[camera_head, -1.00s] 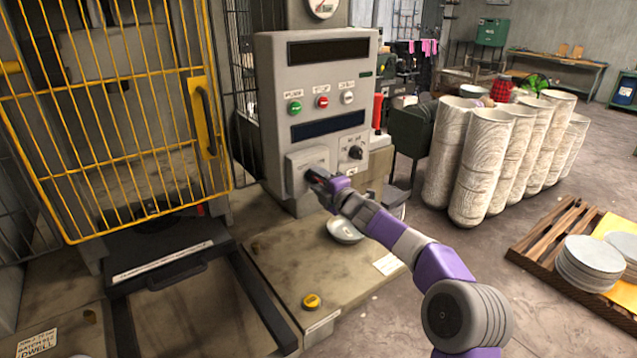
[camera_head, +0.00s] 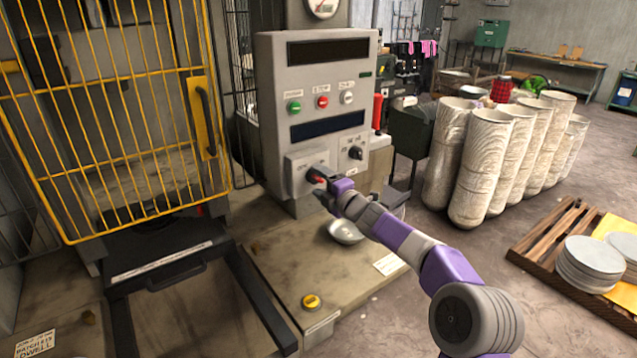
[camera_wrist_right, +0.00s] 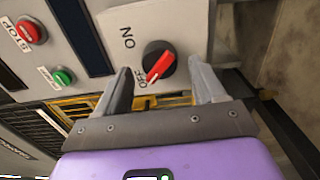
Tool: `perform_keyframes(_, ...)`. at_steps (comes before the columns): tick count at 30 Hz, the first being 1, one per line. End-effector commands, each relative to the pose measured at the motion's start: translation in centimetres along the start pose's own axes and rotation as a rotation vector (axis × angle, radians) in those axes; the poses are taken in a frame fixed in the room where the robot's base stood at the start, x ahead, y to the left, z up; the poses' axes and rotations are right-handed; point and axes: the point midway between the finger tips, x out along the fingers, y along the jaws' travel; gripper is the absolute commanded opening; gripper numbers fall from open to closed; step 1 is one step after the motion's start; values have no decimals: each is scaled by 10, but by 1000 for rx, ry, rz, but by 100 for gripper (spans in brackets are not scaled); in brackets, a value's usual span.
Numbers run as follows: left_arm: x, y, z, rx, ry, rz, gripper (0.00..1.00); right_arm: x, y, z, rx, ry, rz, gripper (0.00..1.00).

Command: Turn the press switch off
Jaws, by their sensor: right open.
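The press switch is a round black knob with a red pointer (camera_wrist_right: 158,62), on the grey control panel (camera_head: 275,120). In the right wrist view its white-tipped end points at the OFF label (camera_wrist_right: 143,80); the ON label (camera_wrist_right: 127,38) is up and to the left. In the head view part of the red pointer (camera_head: 317,180) shows beside my gripper. My right gripper (camera_wrist_right: 160,70) is open and empty, one finger to each side of the knob, with gaps between. It also shows at the panel's lower part in the head view (camera_head: 324,188). My left gripper is out of view.
A second black selector (camera_head: 356,153) sits to the right. Green (camera_head: 294,107), red (camera_head: 322,102) and white (camera_head: 348,97) buttons are above. A metal bowl (camera_head: 345,232) rests on the bench below my right arm. A yellow cage gate (camera_head: 205,120) stands to the left.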

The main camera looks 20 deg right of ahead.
Motion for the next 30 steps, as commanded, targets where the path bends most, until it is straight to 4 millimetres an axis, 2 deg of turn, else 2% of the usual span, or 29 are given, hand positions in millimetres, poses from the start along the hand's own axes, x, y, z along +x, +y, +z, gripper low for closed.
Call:
perform_keyframes(6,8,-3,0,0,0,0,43,-34,-1,1,0,-3,-1,69)
perform_keyframes(12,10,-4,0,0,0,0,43,-56,0,1,-1,-2,0,69)
perform_keyframes(18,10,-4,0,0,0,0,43,-63,0,0,0,-2,0,69)
perform_keyframes(30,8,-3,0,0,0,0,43,-62,2,0,0,-2,0,69)
